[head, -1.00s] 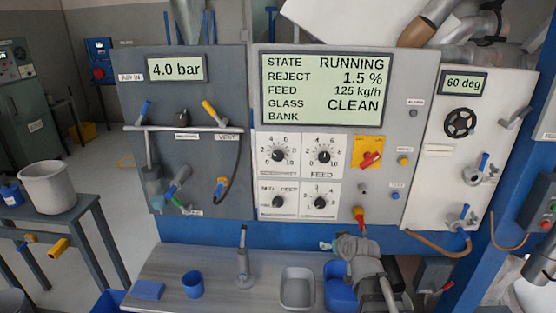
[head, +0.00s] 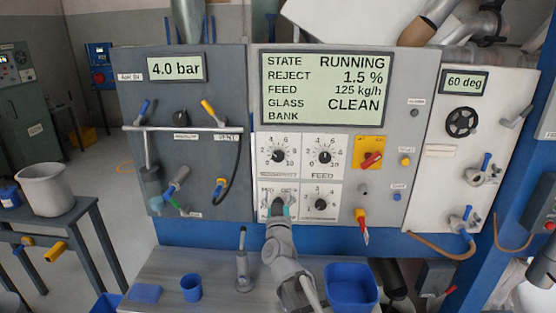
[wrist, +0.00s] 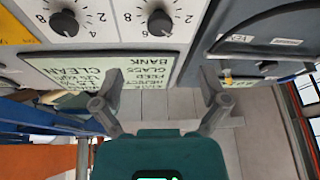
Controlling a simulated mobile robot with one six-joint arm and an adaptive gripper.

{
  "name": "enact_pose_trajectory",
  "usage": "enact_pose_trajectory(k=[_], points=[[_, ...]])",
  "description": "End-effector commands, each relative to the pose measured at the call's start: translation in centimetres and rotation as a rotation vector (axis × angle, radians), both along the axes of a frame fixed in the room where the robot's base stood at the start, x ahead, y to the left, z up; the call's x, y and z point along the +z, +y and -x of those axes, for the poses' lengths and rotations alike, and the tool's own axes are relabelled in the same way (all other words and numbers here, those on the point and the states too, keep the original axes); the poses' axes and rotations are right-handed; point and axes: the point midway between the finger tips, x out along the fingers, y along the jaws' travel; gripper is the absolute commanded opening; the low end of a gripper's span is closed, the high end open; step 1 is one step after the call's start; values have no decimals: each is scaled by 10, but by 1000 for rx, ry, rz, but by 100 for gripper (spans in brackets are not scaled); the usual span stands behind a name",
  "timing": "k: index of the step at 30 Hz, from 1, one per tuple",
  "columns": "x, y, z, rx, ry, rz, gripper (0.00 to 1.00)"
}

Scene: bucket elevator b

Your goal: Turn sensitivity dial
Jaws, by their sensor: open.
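The sensitivity dial (head: 278,156) is the black knob on the upper left white plate of the control panel. Its label is too small to read clearly. The feed dial (head: 324,156) is on its right. My gripper (head: 278,208) is in front of the lower left dial plate, below the sensitivity dial, and partly hides that plate. In the wrist view, which looks upside down, the sensitivity dial (wrist: 159,22) shows at the top edge, beyond the fingers. My gripper's fingers (wrist: 158,100) are spread apart with nothing between them.
A display (head: 325,88) reads RUNNING and CLEAN above the dials. A lower right dial (head: 320,204), a red-handled switch (head: 370,159) and a red lever (head: 361,217) are close by. A blue bin (head: 350,283) and a blue cup (head: 190,288) stand on the bench below.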

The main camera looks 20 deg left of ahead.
Motion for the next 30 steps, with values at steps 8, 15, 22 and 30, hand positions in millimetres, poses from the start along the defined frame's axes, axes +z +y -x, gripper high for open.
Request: enact_pose_trajectory(k=[8,15,22,30], points=[[4,3,4,-25,-27,-19,94],[5,3,4,-24,-26,-18,94],[9,6,-5,-24,-26,-18,94],[22,14,-34,-25,-26,-17,94]])
